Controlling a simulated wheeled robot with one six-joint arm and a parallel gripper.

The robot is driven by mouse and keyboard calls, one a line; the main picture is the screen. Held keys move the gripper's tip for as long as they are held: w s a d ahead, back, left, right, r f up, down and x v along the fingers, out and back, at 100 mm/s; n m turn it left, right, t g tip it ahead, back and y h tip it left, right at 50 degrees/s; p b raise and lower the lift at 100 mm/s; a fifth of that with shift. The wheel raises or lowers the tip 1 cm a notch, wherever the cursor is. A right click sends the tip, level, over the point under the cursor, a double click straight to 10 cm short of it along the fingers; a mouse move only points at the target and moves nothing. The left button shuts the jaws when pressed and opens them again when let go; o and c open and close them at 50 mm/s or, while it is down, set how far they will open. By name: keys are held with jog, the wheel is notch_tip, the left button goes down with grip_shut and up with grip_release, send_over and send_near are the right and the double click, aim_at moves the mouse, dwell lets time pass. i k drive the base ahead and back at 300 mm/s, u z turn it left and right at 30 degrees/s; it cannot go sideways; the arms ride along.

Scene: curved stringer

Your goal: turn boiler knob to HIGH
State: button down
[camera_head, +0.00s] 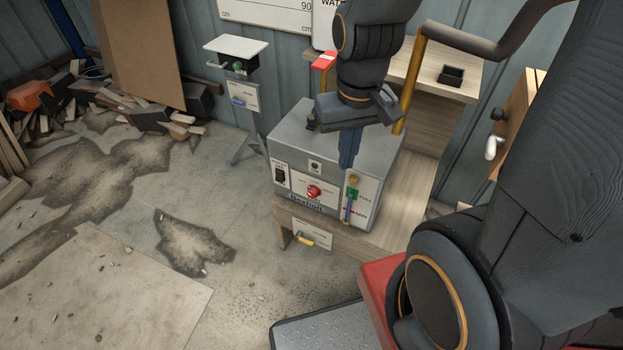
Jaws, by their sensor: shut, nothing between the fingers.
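The boiler is a grey metal box (293,132) standing on a low wooden bench. Its front carries a white panel with a round red knob (314,191). The print around the knob is too small to read, so I cannot tell its setting. My gripper (347,166) points down by the upper front edge of the boiler, to the right of the knob and above it. Its blue fingers are together and nothing shows between them. I cannot tell whether they touch the boiler.
A black switch (280,175) and a green-and-yellow gauge or lever (351,191) flank the knob. A yellow pipe (409,85) rises behind the boiler. A small stand (243,95) is at left. A wooden box with a white handle (492,147) is at right. Rubble lies far left.

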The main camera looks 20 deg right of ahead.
aim_at(313, 192)
jog(key=k, duration=0.5)
jog(key=z, duration=1.35)
jog(key=k, duration=0.7)
jog(key=u, duration=1.15)
